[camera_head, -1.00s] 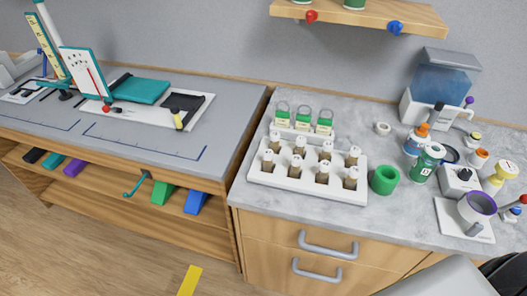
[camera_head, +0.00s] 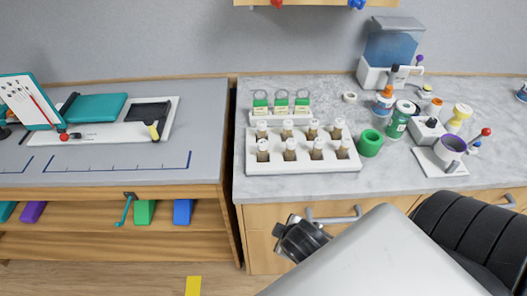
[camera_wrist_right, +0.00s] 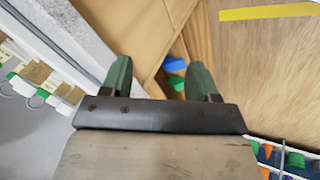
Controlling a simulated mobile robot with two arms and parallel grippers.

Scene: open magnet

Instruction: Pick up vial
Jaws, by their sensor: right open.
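Several brown vials with white caps (camera_head: 289,150) stand upright in two rows in a white rack (camera_head: 300,167) on the grey counter. My right gripper (camera_head: 300,238) is in front of the counter's drawers, below the rack and apart from it. In the right wrist view my right gripper (camera_wrist_right: 160,65) shows two green fingers spread apart with nothing between them. The vials cannot be made out clearly in that view. My left gripper is not in view.
Green-labelled items (camera_head: 281,103) stand behind the rack. A green ring-shaped cup (camera_head: 370,143) stands right of it, with bottles and a dispenser (camera_head: 388,55) beyond. A drawer handle (camera_head: 334,216) sticks out near my right gripper. The counter left of the dispenser is partly clear.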

